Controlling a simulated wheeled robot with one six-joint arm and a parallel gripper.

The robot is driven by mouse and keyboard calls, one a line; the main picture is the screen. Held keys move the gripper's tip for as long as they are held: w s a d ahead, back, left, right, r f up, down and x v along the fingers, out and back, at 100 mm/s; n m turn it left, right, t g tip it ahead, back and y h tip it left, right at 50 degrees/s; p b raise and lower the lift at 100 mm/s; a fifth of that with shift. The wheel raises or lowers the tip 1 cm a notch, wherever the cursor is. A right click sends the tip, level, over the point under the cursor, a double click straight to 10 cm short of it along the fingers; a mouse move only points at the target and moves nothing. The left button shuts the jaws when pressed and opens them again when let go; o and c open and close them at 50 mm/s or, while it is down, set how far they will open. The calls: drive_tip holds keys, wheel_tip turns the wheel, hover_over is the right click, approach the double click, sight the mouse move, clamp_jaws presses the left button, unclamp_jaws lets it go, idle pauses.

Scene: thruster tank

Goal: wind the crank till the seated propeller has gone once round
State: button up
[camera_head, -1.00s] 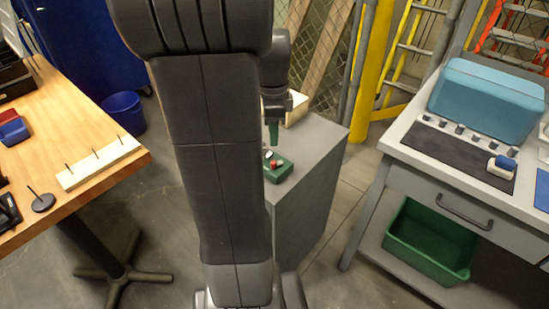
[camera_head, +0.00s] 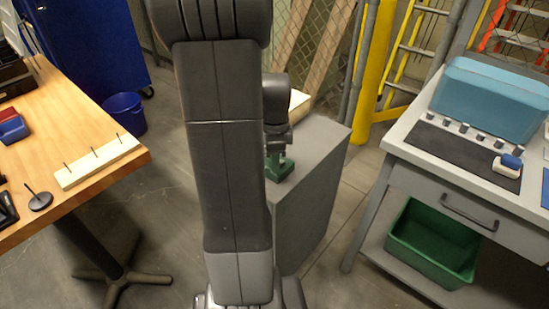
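A small green block (camera_head: 279,172) sits on top of the grey pedestal (camera_head: 318,160), right of my arm. My gripper (camera_head: 275,158) points down at the block, its green fingers touching or just above it. They hide the small red and white parts on the block's top. I cannot tell whether the fingers are open or shut, or whether they hold anything. A light-blue tank (camera_head: 492,97) stands on the right bench. I cannot make out a crank or a propeller for certain.
The grey right bench (camera_head: 385,145) carries a dark mat and a small blue-and-white item (camera_head: 508,165); a green bin (camera_head: 432,243) is below. The wooden table (camera_head: 100,125) at left holds a pegged white strip (camera_head: 97,163). My arm hides the pedestal's left part.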

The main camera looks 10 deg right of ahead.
clamp_jaws()
